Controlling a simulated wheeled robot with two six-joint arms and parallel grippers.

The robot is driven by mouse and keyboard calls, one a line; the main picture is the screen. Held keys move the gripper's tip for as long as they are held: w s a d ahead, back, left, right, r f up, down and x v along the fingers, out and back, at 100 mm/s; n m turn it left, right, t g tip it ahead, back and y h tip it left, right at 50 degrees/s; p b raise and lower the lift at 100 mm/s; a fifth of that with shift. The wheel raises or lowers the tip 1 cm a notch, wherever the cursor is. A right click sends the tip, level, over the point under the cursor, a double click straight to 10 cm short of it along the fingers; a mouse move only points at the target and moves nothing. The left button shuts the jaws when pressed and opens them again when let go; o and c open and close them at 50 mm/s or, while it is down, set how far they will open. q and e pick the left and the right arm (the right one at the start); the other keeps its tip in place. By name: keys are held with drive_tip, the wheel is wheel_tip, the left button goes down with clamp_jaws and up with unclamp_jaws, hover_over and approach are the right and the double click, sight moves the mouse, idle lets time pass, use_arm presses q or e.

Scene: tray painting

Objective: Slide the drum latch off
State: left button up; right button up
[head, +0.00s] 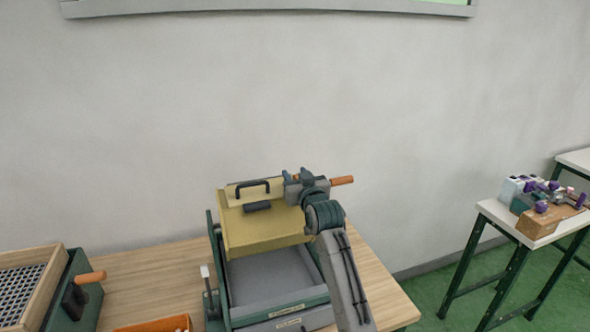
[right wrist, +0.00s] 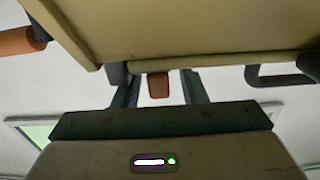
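The yellow drum (head: 262,230) sits in a dark green frame on the wooden table, with a black handle (head: 253,187) on its lid. My right gripper (head: 297,175) is at the drum's upper right end. In the right wrist view, its two fingers (right wrist: 159,76) stand apart on either side of a small brown-orange tab (right wrist: 158,86), which looks like the latch's knob. Gaps show on both sides of the tab. The drum's underside edge (right wrist: 200,30) and the black handle (right wrist: 280,76) are close by. The rest of the latch is hidden. My left gripper is not in view.
An orange crank handle (head: 342,181) sticks out just right of my right gripper. A grey tray (head: 270,280) lies below the drum. A mesh-bottomed wooden frame (head: 50,262) and an orange bin (head: 160,326) are at left. A white side table (head: 500,216) stands apart at right.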

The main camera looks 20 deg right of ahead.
drive_tip(key=shift+w, duration=0.55)
clamp_jaws()
drive_tip(key=shift+s+a, duration=0.1)
drive_tip(key=shift+a, duration=1.35)
drive_tip(key=shift+d+f, duration=0.1)
drive_tip(key=shift+c, duration=0.2)
unclamp_jaws()
drive_tip(key=shift+o, duration=0.2)
drive_tip(key=shift+a, duration=0.3)
drive_tip(key=shift+d, duration=0.1)
